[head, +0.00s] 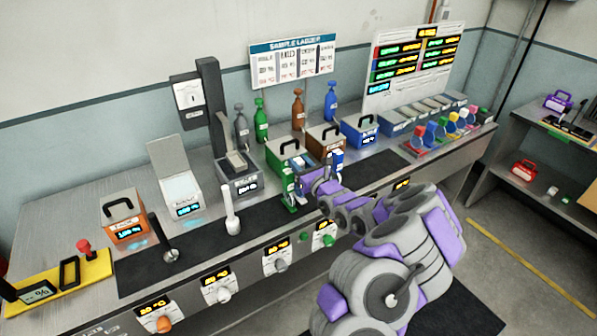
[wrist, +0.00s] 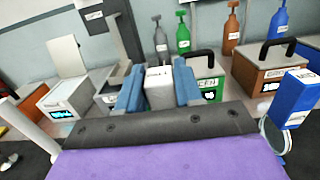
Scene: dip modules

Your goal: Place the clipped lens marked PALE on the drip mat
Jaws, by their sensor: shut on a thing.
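My gripper (head: 299,163) reaches over the bench from the right. In the wrist view its two blue fingers (wrist: 159,92) are shut on a pale, white-grey block, which looks like the clipped lens (wrist: 160,88). The small mark on it is too blurred to read, and its lower part is hidden behind my gripper. The dark mat, which looks like the drip mat (head: 205,247), runs along the front of the bench, below and left of my gripper. Whether the held piece touches anything below cannot be told.
A green piece (head: 288,187) stands close left of my gripper; a blue clip with a round lens (wrist: 291,100) is close right. A white upright piece (head: 232,212) and a black one (head: 165,240) stand on the mat. Handled boxes, including a brown one (wrist: 270,75), line the back.

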